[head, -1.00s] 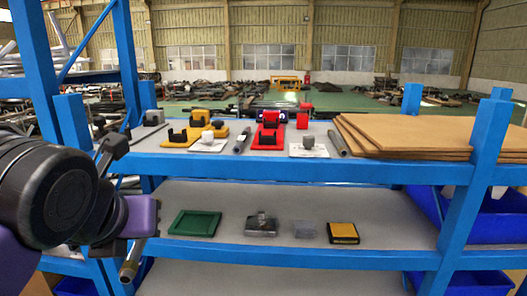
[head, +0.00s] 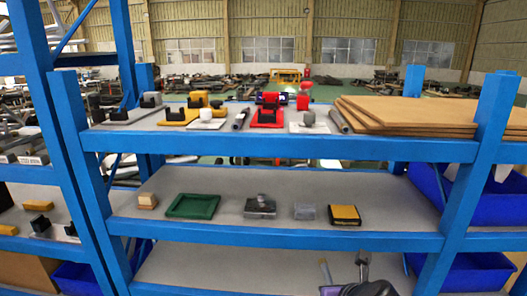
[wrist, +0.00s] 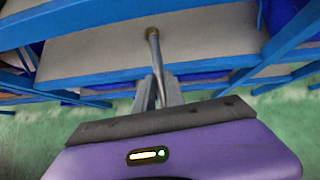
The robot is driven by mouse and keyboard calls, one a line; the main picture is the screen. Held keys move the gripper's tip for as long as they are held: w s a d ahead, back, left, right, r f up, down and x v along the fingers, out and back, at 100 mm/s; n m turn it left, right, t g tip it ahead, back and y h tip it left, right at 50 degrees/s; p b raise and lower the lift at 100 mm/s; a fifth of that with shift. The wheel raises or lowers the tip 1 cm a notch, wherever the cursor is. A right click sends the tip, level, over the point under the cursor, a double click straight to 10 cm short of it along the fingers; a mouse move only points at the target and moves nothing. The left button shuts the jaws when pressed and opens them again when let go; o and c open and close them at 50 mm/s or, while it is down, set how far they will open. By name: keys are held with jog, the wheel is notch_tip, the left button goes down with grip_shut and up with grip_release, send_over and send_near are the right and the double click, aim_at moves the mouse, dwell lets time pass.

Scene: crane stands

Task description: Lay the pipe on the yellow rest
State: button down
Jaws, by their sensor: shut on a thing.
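The yellow rest (head: 180,118) is a yellow base with a black notched block, on the left part of the top shelf in the head view. My gripper (wrist: 158,95) is shut on a thin grey pipe (wrist: 157,60) with a brass-coloured end. In the wrist view the pipe points away from the jaws toward a grey shelf board. In the head view my gripper (head: 362,265) is at the bottom right, low in front of the shelves and well below the yellow rest. The pipe's end (head: 325,270) shows beside it.
A red rest (head: 267,118), a white plate (head: 205,124) and two loose pipes (head: 241,118) share the top shelf. Brown boards (head: 410,115) lie at its right. The middle shelf holds a green tray (head: 193,206) and small boxes. Blue shelf edges (head: 290,146) and posts stand in front.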

jog(key=shift+s+d+f, duration=0.1)
jog(key=shift+d+f, duration=0.05)
jog(key=shift+d, duration=0.4)
jog(key=shift+s+d+f, duration=0.15)
jog(key=shift+d+f, duration=0.05)
jog(key=shift+d, duration=0.4)
jog(key=shift+s+d+f, duration=0.1)
jog(key=shift+d+f, duration=0.05)
jog(key=shift+d, duration=0.4)
jog(key=s+f+m+h, duration=0.2)
jog(key=s+m, duration=0.1)
jog(key=s, duration=0.6)
jog(key=shift+m+h, duration=0.3)
jog(key=shift+h, duration=0.1)
jog(key=shift+a+f, duration=0.1)
jog(key=shift+f, duration=0.1)
